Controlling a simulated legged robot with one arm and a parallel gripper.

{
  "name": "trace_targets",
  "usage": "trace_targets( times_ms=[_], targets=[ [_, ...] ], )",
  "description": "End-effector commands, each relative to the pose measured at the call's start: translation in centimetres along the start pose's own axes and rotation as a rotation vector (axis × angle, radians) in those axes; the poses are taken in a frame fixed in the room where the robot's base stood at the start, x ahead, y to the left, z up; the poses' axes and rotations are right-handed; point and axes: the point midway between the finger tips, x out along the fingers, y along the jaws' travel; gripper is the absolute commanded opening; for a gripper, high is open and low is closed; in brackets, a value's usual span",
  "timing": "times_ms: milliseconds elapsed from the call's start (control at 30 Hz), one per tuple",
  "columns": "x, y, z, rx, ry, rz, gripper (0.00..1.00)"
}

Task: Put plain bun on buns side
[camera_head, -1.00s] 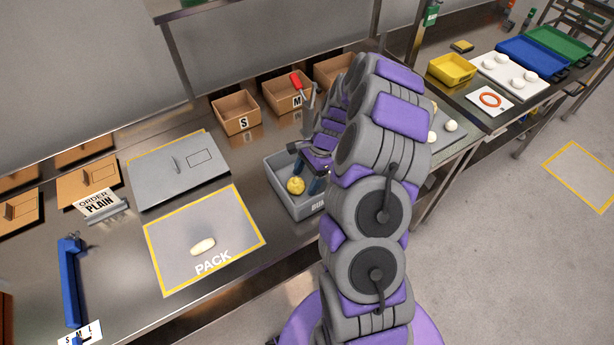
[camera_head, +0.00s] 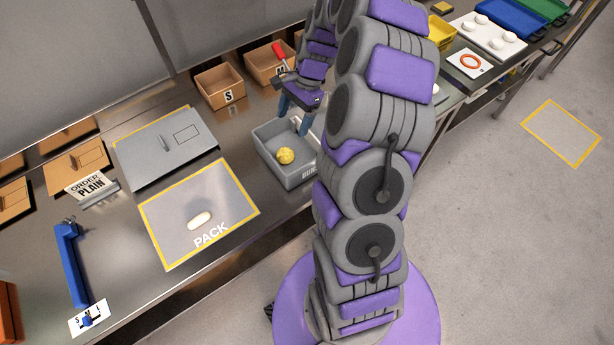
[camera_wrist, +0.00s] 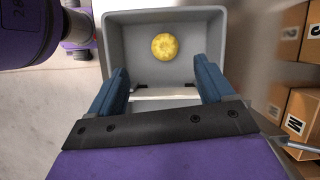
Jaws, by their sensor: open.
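A grey bin (camera_head: 290,181) with partly hidden lettering on its front stands on the steel counter. One yellow, rough-looking round piece (camera_head: 285,156) lies inside it; it also shows in the wrist view (camera_wrist: 164,46). A pale oblong piece (camera_head: 199,219) lies on the grey PACK mat (camera_head: 228,193); I cannot tell whether it is the plain bun. My gripper (camera_head: 294,116) is open above the back of the bin, with its blue fingers apart and nothing held. In the wrist view, a pale strip (camera_wrist: 165,92) crosses the bin between the fingers.
Cardboard boxes, including the S box (camera_head: 222,87), stand behind the bin. A white tray of pale balls (camera_head: 488,36) is at far right.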

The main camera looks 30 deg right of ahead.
Motion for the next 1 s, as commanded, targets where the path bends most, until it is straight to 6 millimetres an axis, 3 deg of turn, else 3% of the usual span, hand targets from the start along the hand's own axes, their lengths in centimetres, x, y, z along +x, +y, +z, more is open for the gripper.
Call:
trace_targets(
  times_ms=[200,500,733,1000],
  targets=[
    [-3.0,2.4,8.9,-0.335,0.024,0.054,0.81],
    [-5.0,9.6,18.4,-0.756,0.075,0.168,0.81],
    [-5.6,16.8,22.6,-1.03,0.123,0.264,0.81],
    [-5.3,24.8,24.3,-1.27,0.16,0.366,0.81]
  ],
)
